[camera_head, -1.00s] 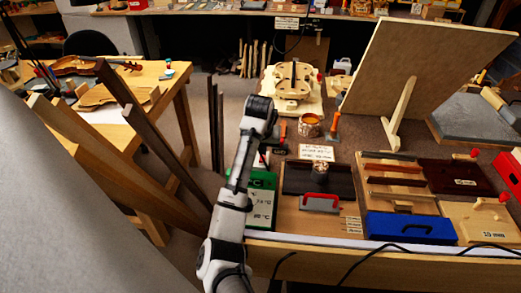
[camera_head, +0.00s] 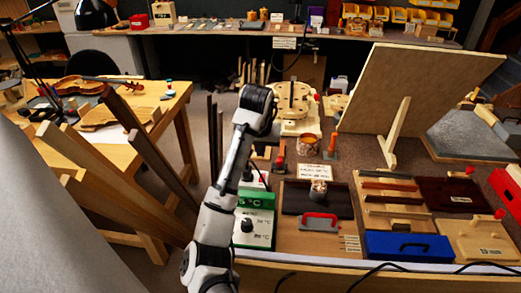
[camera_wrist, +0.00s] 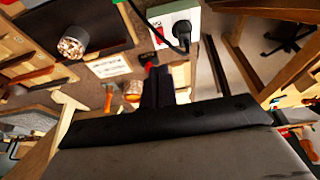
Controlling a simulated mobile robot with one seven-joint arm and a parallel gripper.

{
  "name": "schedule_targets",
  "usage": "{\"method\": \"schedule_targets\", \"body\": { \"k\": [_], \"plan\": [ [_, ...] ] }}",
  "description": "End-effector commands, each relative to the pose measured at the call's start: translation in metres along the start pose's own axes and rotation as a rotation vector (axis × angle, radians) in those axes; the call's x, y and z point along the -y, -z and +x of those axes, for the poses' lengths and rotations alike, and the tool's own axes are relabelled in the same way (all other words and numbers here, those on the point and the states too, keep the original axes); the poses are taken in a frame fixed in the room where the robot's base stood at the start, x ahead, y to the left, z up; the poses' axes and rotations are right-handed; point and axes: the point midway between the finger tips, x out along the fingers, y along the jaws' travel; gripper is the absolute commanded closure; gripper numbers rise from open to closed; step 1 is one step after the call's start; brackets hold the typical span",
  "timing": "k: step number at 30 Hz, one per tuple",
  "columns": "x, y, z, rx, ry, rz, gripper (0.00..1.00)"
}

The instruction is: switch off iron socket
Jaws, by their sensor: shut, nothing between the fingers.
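In the wrist view a white socket box (camera_wrist: 183,18) has a black plug with a cable in it and a small red switch (camera_wrist: 156,36) on its face. I cannot tell whether the switch is on or off. In the head view the white socket part shows at the upper end of a green and white unit with °C markings (camera_head: 262,228), partly hidden by my arm; a black plug stands in it. My gripper (camera_wrist: 158,76) is shut and empty, its dark fingers pointing toward the socket box but seeming apart from it. In the head view my arm hides the fingers.
A dark tray (camera_head: 330,198) with a jar and a red-handled tool lie right of the unit. A printed card (camera_head: 315,172), an amber jar (camera_head: 307,143) and orange-handled tools are behind. Wooden strips (camera_head: 140,135) lean at the left. A blue box (camera_head: 385,245) sits at the front.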

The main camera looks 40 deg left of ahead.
Motion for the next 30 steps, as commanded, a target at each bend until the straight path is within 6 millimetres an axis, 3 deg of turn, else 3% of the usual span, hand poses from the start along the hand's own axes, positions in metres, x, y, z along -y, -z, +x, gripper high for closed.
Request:
{"method": "schedule_targets", "body": {
  "k": [15, 30],
  "plan": [
    [0.001, 0.011, 0.016, -0.009, 0.000, 0.022, 1.00],
    [-0.001, 0.014, 0.008, -0.001, 0.002, 0.005, 1.00]
  ]
}}
